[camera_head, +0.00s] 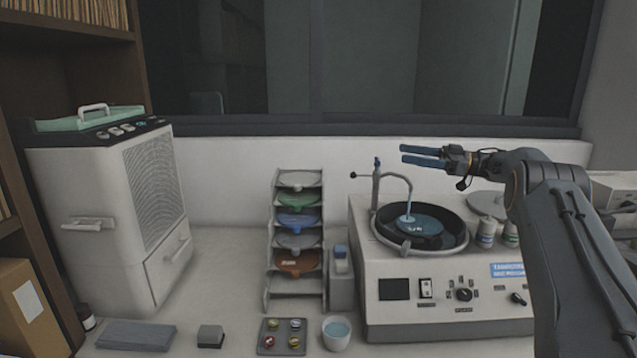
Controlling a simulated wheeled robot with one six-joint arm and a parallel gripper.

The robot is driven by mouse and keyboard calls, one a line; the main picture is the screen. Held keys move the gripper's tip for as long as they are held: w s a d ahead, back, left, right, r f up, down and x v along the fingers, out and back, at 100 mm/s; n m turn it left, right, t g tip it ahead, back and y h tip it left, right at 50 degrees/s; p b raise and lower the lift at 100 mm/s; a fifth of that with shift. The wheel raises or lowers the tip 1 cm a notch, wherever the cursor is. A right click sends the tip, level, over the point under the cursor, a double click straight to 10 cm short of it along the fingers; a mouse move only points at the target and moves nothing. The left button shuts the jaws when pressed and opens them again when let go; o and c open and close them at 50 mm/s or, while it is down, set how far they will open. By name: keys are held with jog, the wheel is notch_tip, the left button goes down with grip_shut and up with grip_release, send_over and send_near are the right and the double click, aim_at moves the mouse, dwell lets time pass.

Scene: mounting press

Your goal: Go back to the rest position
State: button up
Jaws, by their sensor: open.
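My gripper (408,154) is at the end of my arm, which comes in from the right side of the picture. Its two blue fingers point left and are apart, with nothing between them. It hangs in the air above the white polishing machine (440,320), clear of its curved spout. A blue disc (425,222) lies in the machine's dark round bowl. My arm hides the right part of the machine.
A rack (312,267) of coloured discs stands left of the machine. In front are a small tray (270,351) with several round pieces, a cup (337,342) and a grey block (210,335). A large white unit (90,190) stands left. Bare counter shows between the unit and rack.

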jog(key=w+a+r+m+t+h, duration=0.3)
jog(key=w+r+m+t+h, duration=0.6)
jog(key=t, duration=0.4)
jog(key=s+f+m+g+h, duration=0.5)
jog(key=s+f+m+h, duration=0.4)
jog(key=s+f, duration=0.95)
jog(key=s+a+f+g, duration=0.2)
jog(key=s+f+g, duration=0.15)
jog(key=s, duration=0.75)
jog(key=s+a+f+n+g+h, duration=0.15)
jog(key=s+f, duration=0.25)
jog(key=s, duration=0.7)
jog(key=s+a+f+m+g+y, duration=0.1)
jog(key=s+f+g, duration=0.2)
jog(key=s, duration=0.8)
notch_tip(320, 180, down, 11)
jog(key=s+g+b, duration=0.1)
jog(key=g+b, duration=0.1)
jog(key=b, duration=0.7)
jog(key=shift+a, duration=0.25)
